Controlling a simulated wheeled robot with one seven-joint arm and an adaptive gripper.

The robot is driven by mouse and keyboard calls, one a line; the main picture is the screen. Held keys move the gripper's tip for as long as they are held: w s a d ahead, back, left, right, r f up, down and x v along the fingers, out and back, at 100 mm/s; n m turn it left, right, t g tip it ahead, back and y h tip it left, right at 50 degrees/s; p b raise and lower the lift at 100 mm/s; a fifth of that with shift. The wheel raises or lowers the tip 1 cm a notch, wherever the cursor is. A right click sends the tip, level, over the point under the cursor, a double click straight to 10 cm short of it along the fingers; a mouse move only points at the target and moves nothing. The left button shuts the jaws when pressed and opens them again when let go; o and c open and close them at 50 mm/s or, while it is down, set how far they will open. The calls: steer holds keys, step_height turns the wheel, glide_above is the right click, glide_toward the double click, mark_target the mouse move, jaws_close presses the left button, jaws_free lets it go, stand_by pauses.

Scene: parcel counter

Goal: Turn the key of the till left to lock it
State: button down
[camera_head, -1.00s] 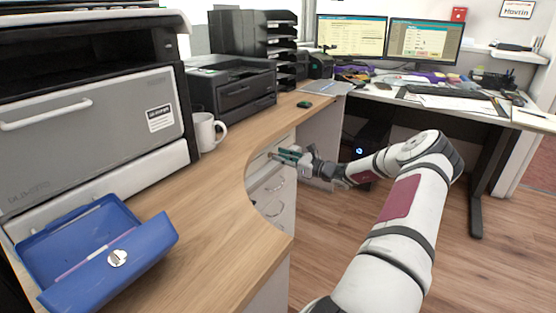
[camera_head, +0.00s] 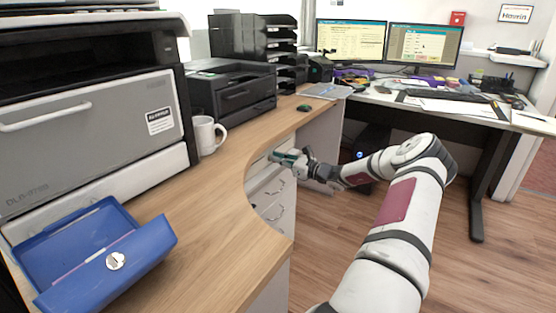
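A blue cash box (camera_head: 140,259) with its lid tilted open stands at the near left of the counter. A round silver lock (camera_head: 116,261) is on its lid. My gripper (camera_head: 273,156) is far from that box. It points left at the upper front of the white drawer unit (camera_head: 272,187) under the counter edge, very close to it. I cannot make out a key there; the fingers cover that spot. Whether the fingers are open or shut on something is too small to tell. No thing is clearly labelled as the till.
The wooden counter (camera_head: 215,215) curves above the drawer unit, with its edge close to my gripper. A white mug (camera_head: 205,135), a black printer (camera_head: 235,88) and a large grey machine (camera_head: 90,135) stand on it. A desk with two monitors (camera_head: 422,43) is behind. Floor at right is clear.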

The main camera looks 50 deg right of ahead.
steer(key=n, duration=0.2)
steer(key=n+p, duration=0.1)
steer(key=n, duration=0.2)
steer(key=shift+a+n, duration=0.25)
steer(key=shift+n, duration=0.05)
steer(key=n, duration=0.5)
steer(key=shift+a+f+n, duration=0.15)
steer(key=shift+f+n, duration=0.15)
stand_by(0.4)
steer(key=c, duration=1.8)
jaws_free()
steer(key=shift+c, duration=0.2)
steer(key=shift+s, duration=0.1)
steer(key=s, duration=1.2)
steer(key=shift+d, duration=0.45)
